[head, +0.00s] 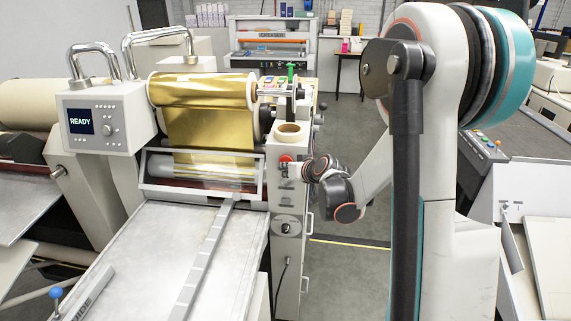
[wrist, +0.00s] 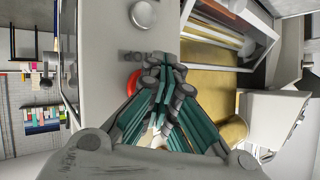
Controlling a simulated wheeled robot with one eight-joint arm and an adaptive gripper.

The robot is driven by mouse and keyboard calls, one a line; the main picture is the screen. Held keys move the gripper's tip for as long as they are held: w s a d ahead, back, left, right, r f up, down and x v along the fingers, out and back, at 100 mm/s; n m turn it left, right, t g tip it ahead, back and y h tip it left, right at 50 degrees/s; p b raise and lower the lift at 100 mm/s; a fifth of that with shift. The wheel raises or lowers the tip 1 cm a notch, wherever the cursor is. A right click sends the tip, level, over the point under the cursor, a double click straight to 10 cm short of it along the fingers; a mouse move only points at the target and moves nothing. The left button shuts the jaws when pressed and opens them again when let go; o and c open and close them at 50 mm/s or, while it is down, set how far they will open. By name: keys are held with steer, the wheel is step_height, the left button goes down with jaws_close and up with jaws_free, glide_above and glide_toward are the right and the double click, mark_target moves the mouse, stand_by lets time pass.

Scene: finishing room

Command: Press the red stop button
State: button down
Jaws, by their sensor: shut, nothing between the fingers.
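The red stop button (head: 285,159) is on the narrow front panel of the foil machine, right of the gold foil. In the wrist view part of its red rim (wrist: 133,82) shows beside my fingers, and the rest is hidden behind them. A label, seen upside down, is next to it. My gripper (head: 298,166) is at the panel, just right of the button in the head view. In the wrist view its teal-and-grey fingers (wrist: 165,76) are shut and empty, pointing at the panel over the button area. I cannot tell whether they touch the button.
The machine's display (head: 80,122) reads READY. A tape roll (head: 288,132) sits above the button, and a dark knob (head: 287,228) is lower on the panel. The metal feed table (head: 150,250) lies left of the panel. Open floor (head: 345,265) is to the right.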

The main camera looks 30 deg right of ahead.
steer(key=shift+s, duration=0.15)
steer(key=shift+s+a, duration=0.45)
steer(key=shift+s, duration=0.1)
steer(key=s+a, duration=0.2)
steer(key=s+b, duration=0.1)
steer(key=s, duration=0.1)
steer(key=shift+s+a, duration=0.1)
steer(key=shift+a, duration=0.3)
stand_by(0.8)
